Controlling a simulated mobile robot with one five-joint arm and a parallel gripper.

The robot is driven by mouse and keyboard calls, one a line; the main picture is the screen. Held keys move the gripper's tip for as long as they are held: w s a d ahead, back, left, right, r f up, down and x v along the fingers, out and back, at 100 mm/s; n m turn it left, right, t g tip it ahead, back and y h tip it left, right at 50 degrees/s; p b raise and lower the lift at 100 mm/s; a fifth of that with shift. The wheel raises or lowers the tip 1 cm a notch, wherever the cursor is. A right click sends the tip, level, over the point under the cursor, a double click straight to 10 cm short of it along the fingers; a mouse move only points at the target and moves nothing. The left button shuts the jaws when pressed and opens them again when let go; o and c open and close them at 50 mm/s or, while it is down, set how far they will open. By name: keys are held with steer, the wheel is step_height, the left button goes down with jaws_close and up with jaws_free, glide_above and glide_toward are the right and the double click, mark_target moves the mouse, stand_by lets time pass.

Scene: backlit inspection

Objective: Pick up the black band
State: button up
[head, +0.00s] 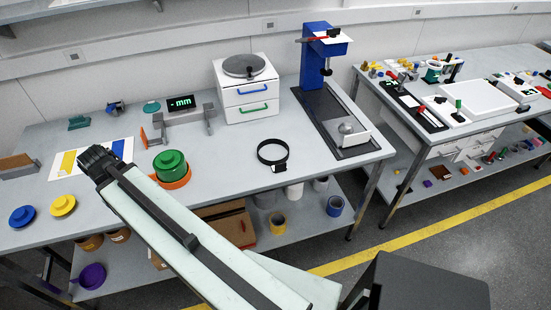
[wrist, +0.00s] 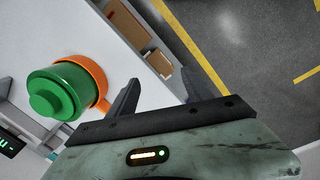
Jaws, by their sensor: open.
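The black band (head: 272,152) is a round loop with a small black-and-white piece at its lower edge. It rests on the grey bench (head: 225,150), right of the green stepped piece and in front of the white drawer unit. It does not show in the wrist view. My gripper (head: 97,157) is up at the left in the head view, well left of the band and apart from it. In the wrist view my gripper (wrist: 160,90) has its two dark fingers spread with nothing between them.
The green stepped piece (head: 171,162) with an orange ring stands between my gripper and the band; it also shows in the wrist view (wrist: 62,90). A white drawer unit (head: 246,88) and a blue stand (head: 318,58) rise behind. Bare bench surrounds most of the band.

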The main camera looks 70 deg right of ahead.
steer(key=s+d+f+n+g+h, duration=0.1)
steer(key=s+d, duration=0.3)
steer(key=d, duration=0.6)
steer(key=s+d+n, duration=0.1)
steer(key=s+d, duration=0.4)
steer(key=d, duration=0.5)
steer(key=n+g+b, duration=0.2)
steer(key=n+b, duration=0.2)
steer(key=b, duration=0.1)
glide_above(274, 170)
step_height(274, 170, down, 2)
steer(key=shift+d+f+h, duration=0.1)
steer(key=shift+f+h, duration=0.05)
steer(key=shift+h, duration=0.15)
steer(key=b+x, duration=0.1)
steer(key=x, duration=0.1)
steer(key=b+x, duration=0.1)
steer(key=b, duration=0.1)
steer(key=b+x, duration=0.1)
steer(key=x, duration=0.1)
steer(key=shift+d+f, duration=0.2)
steer(key=shift+d, duration=0.15)
steer(key=shift+r, duration=0.2)
steer(key=c, duration=1.1)
